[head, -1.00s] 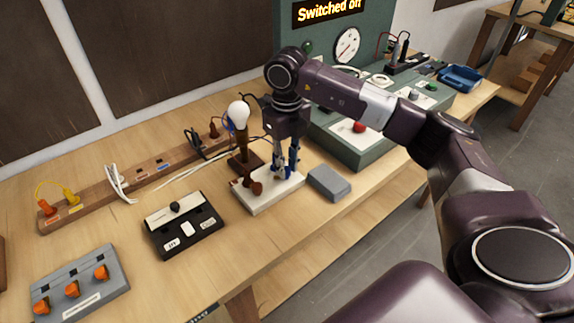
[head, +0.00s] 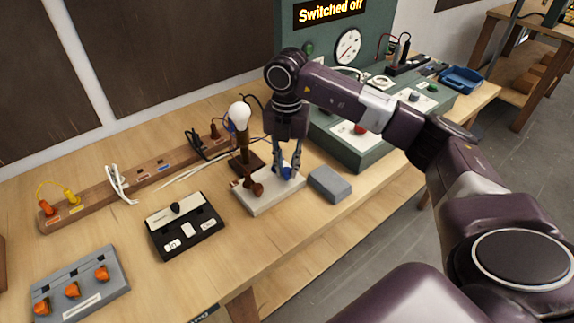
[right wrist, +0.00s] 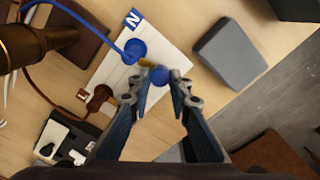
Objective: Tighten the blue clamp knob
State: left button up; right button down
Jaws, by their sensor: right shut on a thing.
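The white clamp block (head: 268,201) lies on the bench with a brown knob (head: 256,188) at its left and the blue clamp knob (head: 286,173) at its right. My right gripper (head: 287,169) points down over the block and is shut on the blue knob. In the right wrist view, the round blue knob (right wrist: 158,76) sits between the fingertips (right wrist: 161,83). A blue terminal (right wrist: 134,48) with a blue wire is beside it, near a tag marked N (right wrist: 133,18). The brown knob (right wrist: 99,97) has a brown wire. My left gripper is not in view.
A lamp with a white bulb (head: 239,114) stands just behind the block. A grey block (head: 330,183) is close on the right. A black switch box (head: 185,240) is at left front. A green test unit (head: 350,147) reads "Switched off".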

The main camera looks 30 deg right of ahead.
aim_at(287, 170)
jog(key=shift+w+r+m, duration=0.1)
jog(key=shift+m, duration=1)
jog(key=c, duration=2)
grip_release()
jog(key=shift+c, duration=0.2)
notch_tip(287, 170, up, 12)
